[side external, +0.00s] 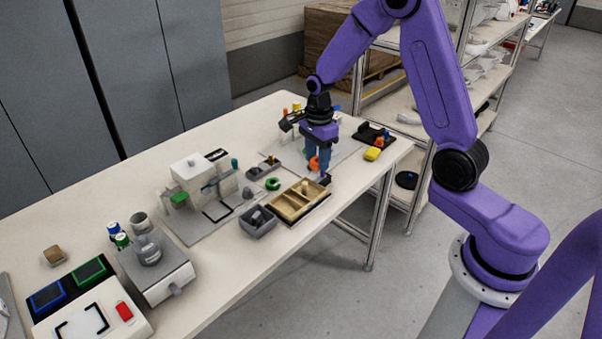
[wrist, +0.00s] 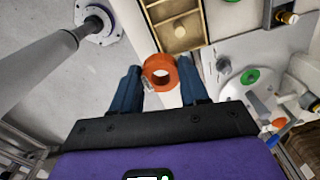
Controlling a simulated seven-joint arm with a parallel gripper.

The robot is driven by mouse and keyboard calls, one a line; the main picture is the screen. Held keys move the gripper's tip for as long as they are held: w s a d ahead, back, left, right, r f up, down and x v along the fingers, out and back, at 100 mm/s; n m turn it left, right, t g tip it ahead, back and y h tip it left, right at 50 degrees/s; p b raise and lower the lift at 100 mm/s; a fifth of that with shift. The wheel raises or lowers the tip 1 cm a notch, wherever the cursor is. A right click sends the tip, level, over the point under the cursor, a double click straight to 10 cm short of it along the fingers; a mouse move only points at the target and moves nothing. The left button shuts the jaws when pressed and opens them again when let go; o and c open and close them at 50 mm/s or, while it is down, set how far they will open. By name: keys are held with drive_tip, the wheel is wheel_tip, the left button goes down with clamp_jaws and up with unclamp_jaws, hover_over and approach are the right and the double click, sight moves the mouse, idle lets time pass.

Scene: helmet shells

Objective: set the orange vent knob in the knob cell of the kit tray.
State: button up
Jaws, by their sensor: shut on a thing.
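The orange vent knob (side external: 314,163) is a thick ring with a round hole. It also shows in the wrist view (wrist: 152,80), between the two blue fingers. My gripper (side external: 318,167) is shut on it, fingers pointing down, by the tray's far right end in the side view. The kit tray (side external: 284,207) is tan with several compartments; one holds a small tan round piece (side external: 305,187). In the wrist view the tray (wrist: 176,10) lies just beyond the knob. Which compartment is the knob cell, I cannot tell. The knob's exact height above the table is unclear.
A green ring (side external: 273,184) and a grey bin (side external: 258,221) with dark content lie left of the tray. A small grey box (side external: 262,168) stands behind. A yellow piece (side external: 373,154) lies to the right. The table's front edge runs close to the tray.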

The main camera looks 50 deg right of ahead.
drive_tip(key=s+a+r+n, duration=0.1)
drive_tip(key=s+a+n, duration=0.2)
drive_tip(key=s+a, duration=0.5)
hover_over(285, 210)
drive_tip(key=shift+n, duration=0.4)
drive_tip(key=f, duration=0.9)
drive_tip(key=shift+s+f, duration=0.1)
drive_tip(key=shift+s, duration=0.2)
drive_tip(key=shift+w+f, duration=0.15)
drive_tip(key=shift+f, duration=0.1)
drive_tip(key=shift+w+f, duration=0.15)
drive_tip(key=shift+f, duration=1.45)
drive_tip(key=shift+f, duration=0.1)
drive_tip(key=o, duration=0.7)
drive_tip(key=shift+o, duration=0.2)
